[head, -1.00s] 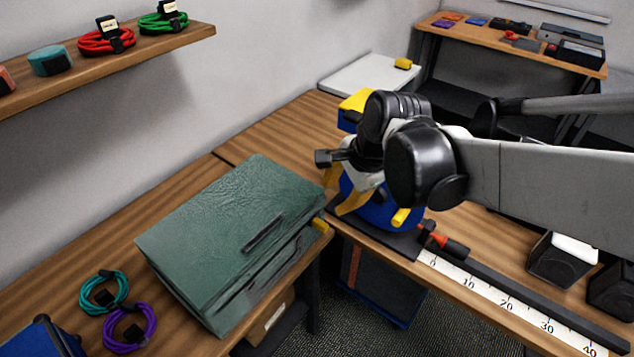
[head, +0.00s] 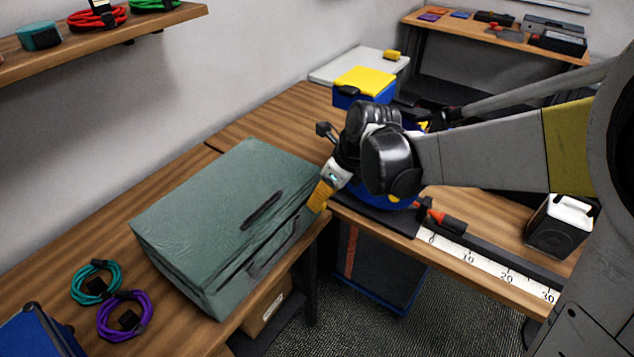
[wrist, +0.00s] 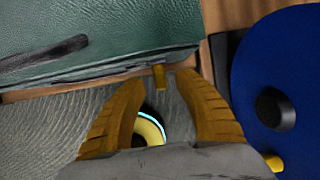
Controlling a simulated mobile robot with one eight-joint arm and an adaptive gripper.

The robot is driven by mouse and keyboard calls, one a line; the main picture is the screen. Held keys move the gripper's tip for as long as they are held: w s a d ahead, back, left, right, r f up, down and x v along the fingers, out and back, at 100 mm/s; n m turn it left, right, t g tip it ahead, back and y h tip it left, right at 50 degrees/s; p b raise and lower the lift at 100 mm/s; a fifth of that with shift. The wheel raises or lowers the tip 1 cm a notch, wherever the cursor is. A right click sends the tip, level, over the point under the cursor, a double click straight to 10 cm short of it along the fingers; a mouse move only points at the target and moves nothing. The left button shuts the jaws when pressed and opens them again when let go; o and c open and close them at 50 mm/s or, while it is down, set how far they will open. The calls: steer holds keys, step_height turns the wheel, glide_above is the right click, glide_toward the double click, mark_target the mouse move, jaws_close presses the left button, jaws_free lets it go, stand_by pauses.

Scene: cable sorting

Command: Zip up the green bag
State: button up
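The green bag (head: 225,220) lies flat and closed-looking on the wooden table in the head view, with a dark handle on top and a seam along its front side. In the wrist view the bag (wrist: 110,30) fills the upper left. A small yellow tab (wrist: 159,76), seemingly the zip pull, sticks out at the bag's right front edge. My gripper (wrist: 160,84) is open, its yellow fingers on either side of the tab with gaps showing. In the head view my gripper (head: 319,197) is at the bag's right corner and hides the tab.
A blue reel (wrist: 285,75) stands close to the right of my fingers. A blue box with a yellow lid (head: 364,84) is behind my wrist. Teal (head: 96,282) and purple (head: 124,316) cable coils lie left of the bag. A ruler strip (head: 485,265) runs along the right table's edge.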

steer(key=shift+b+x, duration=0.3)
steer(key=shift+x, duration=0.9)
jaws_close()
steer(key=shift+s, duration=0.1)
